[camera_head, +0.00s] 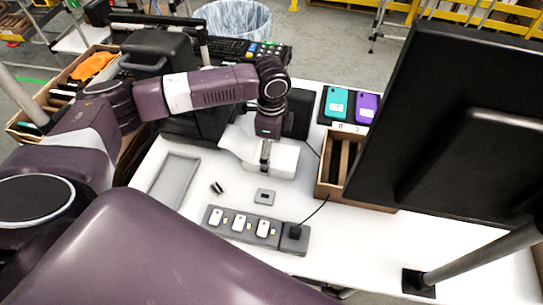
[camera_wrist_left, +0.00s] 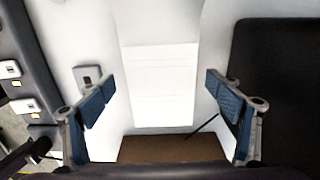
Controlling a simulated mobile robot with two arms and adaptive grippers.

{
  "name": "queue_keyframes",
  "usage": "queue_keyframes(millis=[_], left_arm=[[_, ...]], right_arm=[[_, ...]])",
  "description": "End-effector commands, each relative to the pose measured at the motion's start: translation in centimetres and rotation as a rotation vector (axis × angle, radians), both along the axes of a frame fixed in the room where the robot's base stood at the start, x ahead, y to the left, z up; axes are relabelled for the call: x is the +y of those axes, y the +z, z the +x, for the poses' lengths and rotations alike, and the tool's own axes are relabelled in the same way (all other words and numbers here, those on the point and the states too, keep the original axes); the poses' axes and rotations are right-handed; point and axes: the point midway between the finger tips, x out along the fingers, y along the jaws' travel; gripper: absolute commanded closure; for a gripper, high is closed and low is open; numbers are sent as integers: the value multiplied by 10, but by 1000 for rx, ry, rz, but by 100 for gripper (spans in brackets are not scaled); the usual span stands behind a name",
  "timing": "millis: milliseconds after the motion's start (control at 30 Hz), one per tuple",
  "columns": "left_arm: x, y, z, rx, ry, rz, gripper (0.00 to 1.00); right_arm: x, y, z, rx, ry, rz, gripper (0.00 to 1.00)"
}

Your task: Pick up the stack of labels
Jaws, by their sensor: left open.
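The stack of labels (camera_wrist_left: 160,88) shows in the left wrist view as a bright white rectangular block with faint lines across it. In the head view it is the white block (camera_head: 285,160) on the table, partly hidden by my left gripper (camera_head: 266,158). In the left wrist view my left gripper (camera_wrist_left: 159,80) is open, with one blue-padded finger on either side of the stack. The fingers look apart from its sides; I cannot tell how high they are above it. My right gripper is not in view.
A power strip (camera_head: 229,233) and a small grey plate (camera_head: 264,197) lie in front. A brown wooden box (camera_head: 326,180) and a large black monitor (camera_head: 440,110) stand to the right. Two phones, teal (camera_head: 336,103) and purple (camera_head: 366,107), lie behind. A grey tray (camera_head: 174,180) is at left.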

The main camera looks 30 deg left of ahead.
Motion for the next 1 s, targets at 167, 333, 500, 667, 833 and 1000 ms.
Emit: queue_keyframes(millis=[167,333,500,667,833,1000], left_arm=[[0,-20,-1,1,-1,1,16],[0,-24,0,-2,-2,0,16],[0,-23,0,-1,-1,0,24],[0,-23,0,-2,-1,1,41],[0,-23,0,-1,-1,0,60],[0,-22,1,-3,-1,0,75]], right_arm=[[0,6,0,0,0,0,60],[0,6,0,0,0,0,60],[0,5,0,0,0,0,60],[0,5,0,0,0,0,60],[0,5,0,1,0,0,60],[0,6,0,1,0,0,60]])
